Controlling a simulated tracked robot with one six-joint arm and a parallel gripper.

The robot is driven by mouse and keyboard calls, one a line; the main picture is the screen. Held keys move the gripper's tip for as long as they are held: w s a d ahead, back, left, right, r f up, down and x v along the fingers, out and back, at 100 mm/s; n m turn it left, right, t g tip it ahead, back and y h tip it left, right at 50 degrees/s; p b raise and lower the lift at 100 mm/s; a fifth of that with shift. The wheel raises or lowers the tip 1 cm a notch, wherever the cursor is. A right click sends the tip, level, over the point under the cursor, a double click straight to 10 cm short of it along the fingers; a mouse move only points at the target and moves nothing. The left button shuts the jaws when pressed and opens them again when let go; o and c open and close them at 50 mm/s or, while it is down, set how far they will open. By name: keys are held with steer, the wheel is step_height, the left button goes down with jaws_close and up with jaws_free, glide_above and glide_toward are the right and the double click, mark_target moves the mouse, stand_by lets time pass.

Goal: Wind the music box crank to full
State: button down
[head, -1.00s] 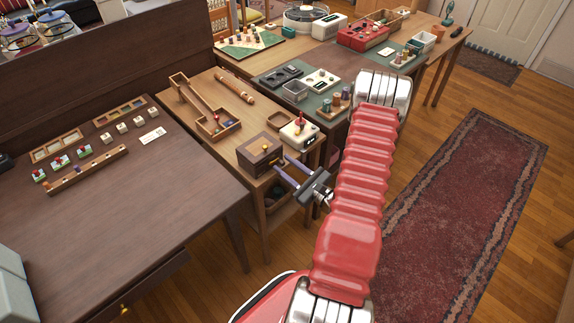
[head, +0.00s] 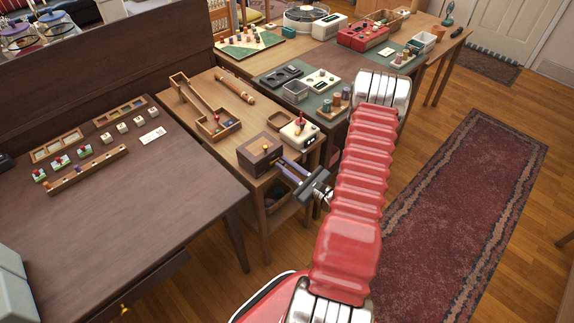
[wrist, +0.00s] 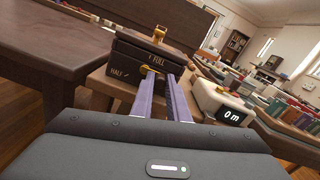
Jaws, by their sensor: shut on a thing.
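The music box (head: 258,157) is a dark wooden box near the front corner of the small wooden table. It also shows in the wrist view (wrist: 128,60), with FULL and HALF marked on its front face and a brass piece on top (wrist: 160,35). The brass crank (wrist: 147,71) is at the front face, mostly hidden by my fingers. My gripper (wrist: 160,74) reaches the box from its front right side. Its two long purple-grey fingers are shut on the crank. The exact crank angle is hard to tell.
A white device with a red-topped lever (head: 299,132) stands close behind the box; its display reads 0 m in the wrist view. A wooden tray (head: 215,126) lies farther back. A dark desk (head: 120,215) is at left. Open floor and a red rug (head: 450,210) are at right.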

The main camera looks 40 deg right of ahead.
steer(key=shift+h, duration=0.3)
steer(key=shift+m, duration=0.4)
steer(key=shift+a+f+m, duration=0.1)
steer(key=shift+f+m, duration=0.2)
steer(key=shift+m, duration=0.85)
steer(key=shift+a+f+m, duration=0.1)
steer(key=shift+f+m, duration=0.15)
steer(key=shift+m, duration=0.95)
steer(key=shift+a+f+m, duration=0.1)
steer(key=shift+f+m, duration=0.2)
steer(key=shift+m, duration=0.85)
steer(key=c, duration=1.7)
jaws_free()
